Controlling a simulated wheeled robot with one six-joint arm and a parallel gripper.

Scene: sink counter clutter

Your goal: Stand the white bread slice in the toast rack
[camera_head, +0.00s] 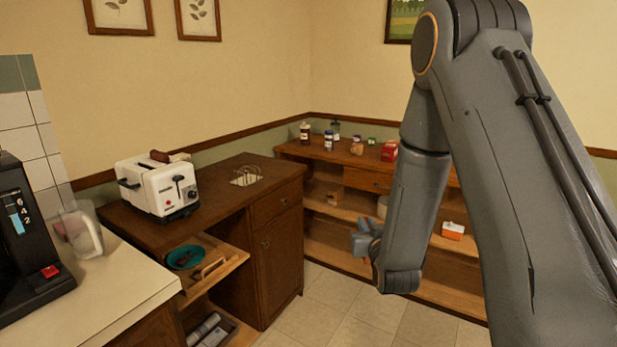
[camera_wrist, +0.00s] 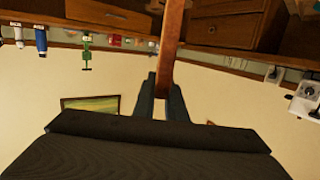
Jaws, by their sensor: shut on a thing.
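The toast rack (camera_head: 246,176) is a small pale wire rack on top of the dark wooden cabinet. Its slots look empty, though it is small in the head view. My gripper (camera_head: 362,240) hangs to the right of the cabinet, in front of the low shelf unit and well apart from the rack. In the wrist view my gripper (camera_wrist: 162,88) is shut on a brown strip (camera_wrist: 173,40), which looks like the crust of the bread slice seen edge-on. Its white face does not show, and I cannot make the slice out in the head view.
A white toaster (camera_head: 162,188) stands left of the rack, with a brown slice (camera_head: 160,156) sticking out. Jars and a red box (camera_head: 390,151) stand on the shelf unit. An open drawer (camera_head: 225,262) juts out below the toaster. The tiled floor is clear.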

